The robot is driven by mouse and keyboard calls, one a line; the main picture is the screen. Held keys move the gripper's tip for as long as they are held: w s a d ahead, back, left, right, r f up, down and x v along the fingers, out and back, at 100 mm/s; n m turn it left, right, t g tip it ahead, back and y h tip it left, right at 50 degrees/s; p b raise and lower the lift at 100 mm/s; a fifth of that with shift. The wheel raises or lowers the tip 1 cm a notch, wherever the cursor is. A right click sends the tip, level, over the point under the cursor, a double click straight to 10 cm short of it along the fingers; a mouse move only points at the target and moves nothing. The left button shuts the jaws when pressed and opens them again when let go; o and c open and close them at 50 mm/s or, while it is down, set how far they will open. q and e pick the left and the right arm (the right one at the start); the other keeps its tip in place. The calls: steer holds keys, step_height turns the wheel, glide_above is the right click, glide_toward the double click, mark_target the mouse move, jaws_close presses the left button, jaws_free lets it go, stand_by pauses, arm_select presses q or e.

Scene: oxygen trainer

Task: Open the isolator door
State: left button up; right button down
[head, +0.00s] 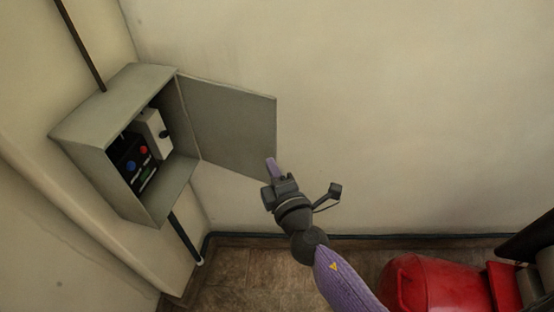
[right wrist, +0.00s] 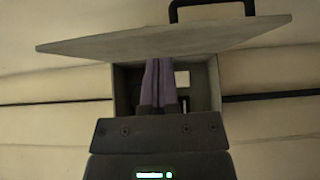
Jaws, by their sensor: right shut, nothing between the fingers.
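The grey isolator box (head: 112,100) is fixed to the wall at the left in the head view. Its door (head: 232,125) stands wide open, swung out to the right of the box. My right gripper (head: 270,163) is shut and empty, with its purple fingertips at the door's lower right corner; I cannot tell whether they touch it. In the right wrist view, the shut fingers (right wrist: 158,68) show in front of the open box (right wrist: 214,88), below the door (right wrist: 150,46). A black handle (right wrist: 213,6) shows at the door's edge. My left gripper is out of view.
Inside the box are a light grey unit (head: 155,133), a blue knob (head: 130,166) and a red knob (head: 144,150). A red rounded object (head: 430,284) stands on the floor at the lower right. The wall right of the door is clear.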

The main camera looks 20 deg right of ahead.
steer(key=shift+w+d, duration=0.6)
steer(key=shift+w, duration=0.05)
steer(key=w+d+n+g+y+b, duration=0.1)
steer(key=w+d+n+y+b, duration=0.3)
steer(key=w+d+y, duration=0.1)
steer(key=shift+w+d+y, duration=0.15)
steer(key=shift+w+y, duration=0.45)
